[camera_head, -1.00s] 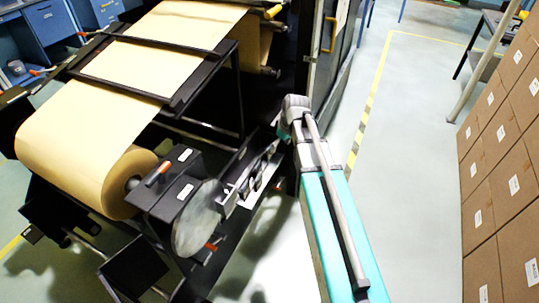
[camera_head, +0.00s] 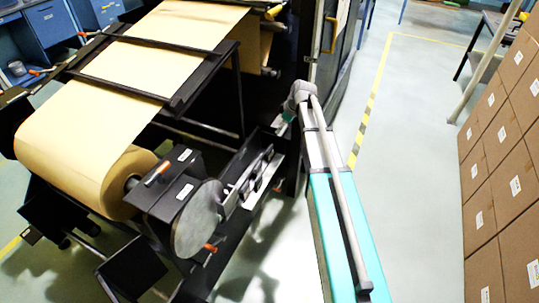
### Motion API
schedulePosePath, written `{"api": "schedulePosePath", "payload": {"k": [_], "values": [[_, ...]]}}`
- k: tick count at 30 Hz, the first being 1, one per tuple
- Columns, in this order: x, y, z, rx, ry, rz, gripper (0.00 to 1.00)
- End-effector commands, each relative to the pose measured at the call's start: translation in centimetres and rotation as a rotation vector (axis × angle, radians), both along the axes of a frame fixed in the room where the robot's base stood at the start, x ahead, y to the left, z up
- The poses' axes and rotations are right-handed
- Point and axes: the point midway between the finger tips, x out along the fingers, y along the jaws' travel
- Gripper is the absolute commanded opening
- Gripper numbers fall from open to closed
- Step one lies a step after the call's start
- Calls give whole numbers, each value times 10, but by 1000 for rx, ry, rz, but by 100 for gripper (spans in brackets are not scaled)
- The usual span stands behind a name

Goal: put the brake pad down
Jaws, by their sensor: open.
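My gripper (camera_head: 280,127) is small and dark at the end of my arm, just below the grey wrist joint, over the far end of a dark bracket on the machine's side. It is open. Its fingertips are hard to make out against the dark machine. A brake pad cannot be told apart with certainty among the small dark and metal parts on the bracket (camera_head: 258,176). A round grey disc (camera_head: 197,220) stands at the near end of that bracket, apart from my gripper.
A large kraft paper roll (camera_head: 70,165) sits left of the disc, its web running up over black bars. Stacked cardboard boxes (camera_head: 505,170) line the right. The floor (camera_head: 415,150) between is clear.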

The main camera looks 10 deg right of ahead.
Motion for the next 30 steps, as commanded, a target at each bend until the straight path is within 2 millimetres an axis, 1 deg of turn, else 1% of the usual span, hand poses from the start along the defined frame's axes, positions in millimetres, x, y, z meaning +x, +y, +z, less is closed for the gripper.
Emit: {"api": "schedulePosePath", "payload": {"k": [24,30], "values": [[15,20,-63,0,0,0,89],[18,24,-75,-1,-1,0,89]]}}
